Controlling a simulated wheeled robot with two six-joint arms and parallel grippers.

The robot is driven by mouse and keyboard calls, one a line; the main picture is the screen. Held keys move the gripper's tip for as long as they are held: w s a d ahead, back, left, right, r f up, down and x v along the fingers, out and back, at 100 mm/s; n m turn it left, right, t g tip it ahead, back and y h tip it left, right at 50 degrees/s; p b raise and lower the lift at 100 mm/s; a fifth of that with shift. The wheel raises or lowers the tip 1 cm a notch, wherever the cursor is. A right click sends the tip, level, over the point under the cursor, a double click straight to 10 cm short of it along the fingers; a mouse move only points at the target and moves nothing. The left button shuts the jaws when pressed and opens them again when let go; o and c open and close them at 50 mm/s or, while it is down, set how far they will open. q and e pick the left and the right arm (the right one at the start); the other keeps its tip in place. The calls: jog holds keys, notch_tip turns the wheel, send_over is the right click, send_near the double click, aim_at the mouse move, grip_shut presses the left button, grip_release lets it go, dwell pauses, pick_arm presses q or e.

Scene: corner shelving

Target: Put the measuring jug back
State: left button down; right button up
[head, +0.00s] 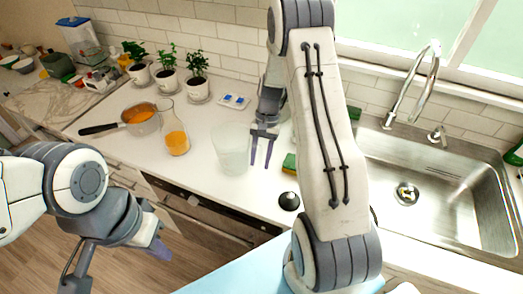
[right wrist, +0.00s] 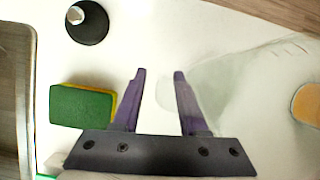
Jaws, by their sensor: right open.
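A clear, frosted-looking jug (head: 231,150), likely the measuring jug, stands upright on the white counter. It also shows as a faint see-through shape on the right of the right wrist view (right wrist: 235,88). My right gripper (head: 262,152) is open, just right of the jug in the head view. Its purple fingers (right wrist: 158,92) have nothing clearly between them; the right finger overlaps the jug's outline, and I cannot tell if they touch. My left gripper (head: 158,250) hangs low at the left, away from the counter; its opening is unclear.
A green-yellow sponge (right wrist: 82,106) and a black round item (head: 288,201) lie near my right gripper. A carafe of orange liquid (head: 177,142) and a pan (head: 141,123) stand left of the jug. Potted plants (head: 167,80) line the wall. The sink (head: 440,185) is right.

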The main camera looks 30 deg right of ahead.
jog(key=shift+w+d+r+b, duration=0.2)
jog(key=shift+r+b, duration=0.1)
jog(key=shift+r, duration=0.15)
jog(key=b+v, duration=0.3)
jog(key=v, duration=0.8)
jog(key=s+a+r+n+h, duration=0.1)
jog(key=s+a+r+n, duration=0.15)
jog(key=a, duration=0.65)
jog(key=s+a+r+n+t+h, duration=0.1)
jog(key=s+a+r+n, duration=0.2)
jog(key=s+a+n, duration=0.6)
jog(key=s+a+f+n+t, duration=0.1)
jog(key=s+a+n, duration=0.4)
jog(key=s, duration=0.8)
jog(key=shift+s+a+t+h, duration=0.3)
jog(key=shift+a+t, duration=0.2)
jog(key=shift+a, duration=0.75)
